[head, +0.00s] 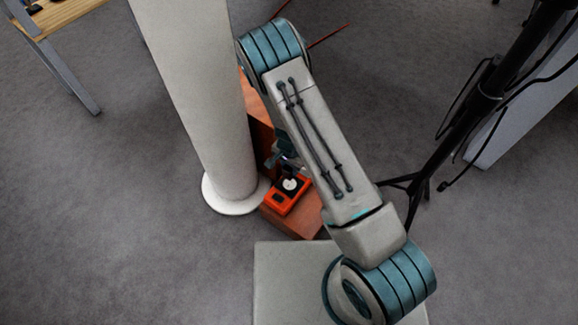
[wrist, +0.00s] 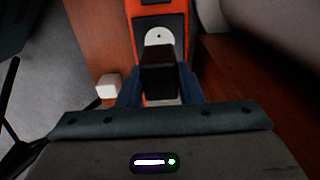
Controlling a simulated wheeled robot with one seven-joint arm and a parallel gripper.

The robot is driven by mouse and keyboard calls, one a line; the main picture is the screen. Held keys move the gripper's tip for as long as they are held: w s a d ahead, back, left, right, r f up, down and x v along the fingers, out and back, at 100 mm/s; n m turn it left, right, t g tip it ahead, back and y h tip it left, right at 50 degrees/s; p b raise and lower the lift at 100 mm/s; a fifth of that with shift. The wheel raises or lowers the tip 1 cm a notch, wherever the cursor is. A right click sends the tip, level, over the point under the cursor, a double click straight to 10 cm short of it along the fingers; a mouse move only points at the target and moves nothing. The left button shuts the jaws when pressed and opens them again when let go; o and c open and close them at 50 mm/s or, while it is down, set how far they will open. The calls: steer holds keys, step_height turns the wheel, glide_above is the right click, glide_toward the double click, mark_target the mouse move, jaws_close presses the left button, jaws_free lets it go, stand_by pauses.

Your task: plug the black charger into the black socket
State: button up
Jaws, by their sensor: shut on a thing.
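My gripper (wrist: 160,88) is shut on the black charger (wrist: 158,72), a dark block between its blue fingers in the wrist view. An orange unit (head: 281,207) with a black panel and a round white face (head: 290,184) lies on a reddish wooden surface in the head view. In the wrist view the black socket panel with its round white face (wrist: 158,36) shows just beyond the charger, partly hidden by it. I cannot tell whether the charger touches it. In the head view my gripper (head: 284,163) is small and dark, just above the orange unit.
A small white cube (wrist: 108,86) is on the wood (wrist: 97,32) left of the charger. A pale column (head: 205,100) stands close left of the orange unit. A black tripod stand (head: 465,130) is on the right. Open grey carpet lies at the left.

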mark_target(289, 175)
steer(key=shift+f+b, duration=2.25)
steer(key=shift+f, duration=0.6)
steer(key=shift+f+b, duration=0.45)
steer(key=shift+f, duration=0.15)
steer(key=o, duration=1)
step_height(289, 175, up, 14)
steer(key=p, duration=0.6)
